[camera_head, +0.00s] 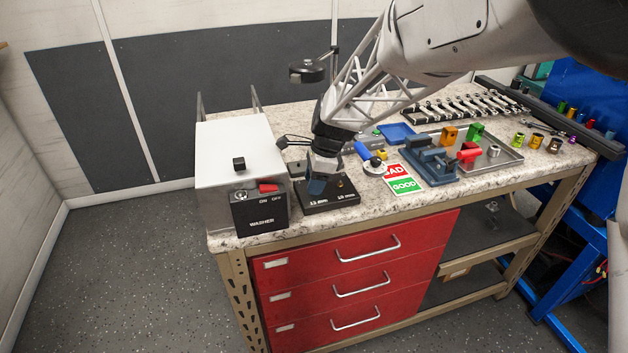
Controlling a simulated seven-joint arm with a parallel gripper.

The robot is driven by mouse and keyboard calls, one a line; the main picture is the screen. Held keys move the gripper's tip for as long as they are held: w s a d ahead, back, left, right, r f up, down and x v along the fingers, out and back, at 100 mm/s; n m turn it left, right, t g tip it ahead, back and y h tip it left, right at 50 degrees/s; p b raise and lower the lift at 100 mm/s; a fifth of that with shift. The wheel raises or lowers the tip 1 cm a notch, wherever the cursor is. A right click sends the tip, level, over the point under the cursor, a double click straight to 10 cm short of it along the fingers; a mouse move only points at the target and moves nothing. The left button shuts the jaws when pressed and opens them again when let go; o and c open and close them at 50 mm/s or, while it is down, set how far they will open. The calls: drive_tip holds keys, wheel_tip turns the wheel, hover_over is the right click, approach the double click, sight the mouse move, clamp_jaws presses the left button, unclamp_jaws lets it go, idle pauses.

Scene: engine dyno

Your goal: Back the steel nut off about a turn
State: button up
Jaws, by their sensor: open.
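A black block (340,203) with white size labels, which look like 13 mm and 10 mm, stands at the front of the bench. My gripper (318,184) is over the left part of this block, pointing down, with its fingers low against the block's top. The jaws are open. They hide the left-hand spot, so I cannot see a steel nut there or tell whether the fingers touch one. A small brass-coloured fastener (340,184) shows on the block to the right of the fingers.
The white washer box (238,152) stands close on the left. A red and green BAD/GOOD card (405,181), a blue vise-like fixture (431,160) and a metal tray (507,156) lie to the right. A rack of wrenches (465,107) is behind. The bench's front edge is near.

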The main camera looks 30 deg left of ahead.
drive_tip(key=m, duration=0.3)
drive_tip(key=m+t, duration=0.1)
drive_tip(key=m, duration=0.2)
drive_tip(key=shift+t+y, duration=0.3)
drive_tip(key=shift+w, duration=0.1)
idle(0.4)
drive_tip(key=c, duration=0.7)
